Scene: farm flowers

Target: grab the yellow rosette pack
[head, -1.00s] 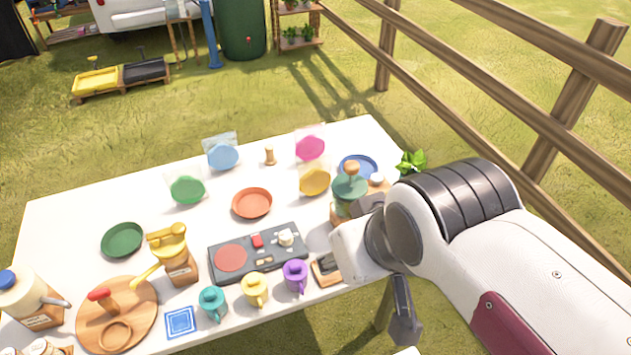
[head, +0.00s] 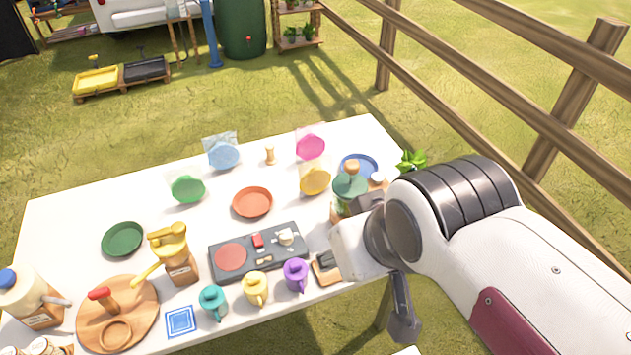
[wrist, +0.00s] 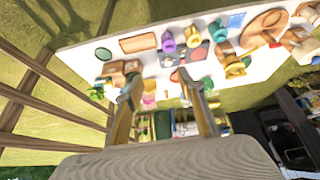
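The yellow rosette pack (head: 315,180) stands on the white table, a clear pouch with a round yellow rosette, just in front of the pink rosette pack (head: 310,147). In the wrist view, a small yellow patch (wrist: 150,86) between the fingers appears to be the yellow pack. My gripper (wrist: 158,84) has its two fingers spread apart with nothing held between them. In the head view it is at the table's right end, to the right of and nearer than the pack, not touching it. Part of my gripper is hidden behind its own wrist.
A green-topped jar (head: 349,190) and a blue plate (head: 358,167) stand right of the pack. An orange plate (head: 252,202) lies to its left. Blue (head: 223,154) and green (head: 188,189) rosette packs stand farther left. A wooden fence (head: 450,107) runs along the right.

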